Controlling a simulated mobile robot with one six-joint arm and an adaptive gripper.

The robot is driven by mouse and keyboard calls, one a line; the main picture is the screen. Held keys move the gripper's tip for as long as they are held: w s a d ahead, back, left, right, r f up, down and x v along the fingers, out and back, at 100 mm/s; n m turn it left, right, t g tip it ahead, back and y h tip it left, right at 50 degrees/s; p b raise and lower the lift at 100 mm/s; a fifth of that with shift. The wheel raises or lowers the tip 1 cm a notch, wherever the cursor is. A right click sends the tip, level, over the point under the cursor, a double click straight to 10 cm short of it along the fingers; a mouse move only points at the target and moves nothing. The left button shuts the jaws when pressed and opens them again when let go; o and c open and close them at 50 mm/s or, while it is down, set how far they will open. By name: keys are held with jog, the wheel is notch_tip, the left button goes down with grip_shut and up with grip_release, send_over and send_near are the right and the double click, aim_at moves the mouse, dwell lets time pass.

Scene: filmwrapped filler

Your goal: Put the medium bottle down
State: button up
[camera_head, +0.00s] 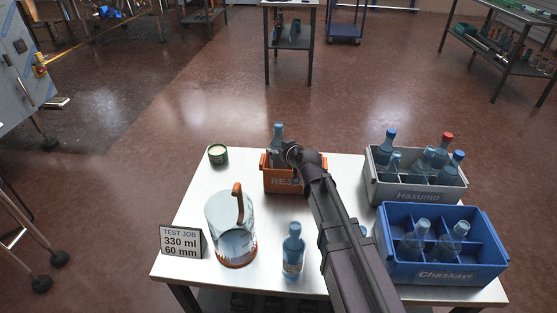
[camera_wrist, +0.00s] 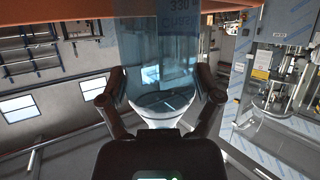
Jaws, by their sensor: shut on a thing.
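My gripper (camera_head: 287,155) is shut on a clear bluish bottle (camera_head: 278,133), at the orange crate (camera_head: 281,182) whose lettering starts "REJ". The bottle is upright; its lower part is hidden, so I cannot tell whether it touches the crate floor. In the wrist view my gripper's fingers (camera_wrist: 161,88) press both sides of the bottle (camera_wrist: 155,60), which carries a printed "330". The orange edge (camera_wrist: 60,26) of the crate shows along the top there. Another labelled bottle (camera_head: 293,250) stands on the white table (camera_head: 200,285), left of my arm.
A grey crate (camera_head: 415,196) marked "Haxumo" holds several bottles. A blue crate (camera_head: 445,274) marked "Chaskavi" holds two. A clear jug (camera_head: 229,220) with an orange handle, a sign (camera_head: 181,242) reading 330 ml, 60 mm, and a small round container (camera_head: 218,154) stand left.

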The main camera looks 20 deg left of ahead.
jog(key=shift+f, duration=0.1)
notch_tip(320, 180, down, 4)
jog(key=b, duration=0.4)
jog(key=shift+f+b, duration=0.2)
jog(key=shift+b, duration=0.1)
jog(key=shift+f, duration=0.15)
jog(key=o, duration=1.1)
jog(key=shift+r, duration=0.2)
jog(key=shift+s+d+r, duration=0.1)
jog(key=shift+s+r, duration=0.05)
jog(key=p+v, duration=0.3)
jog(key=v, duration=0.4)
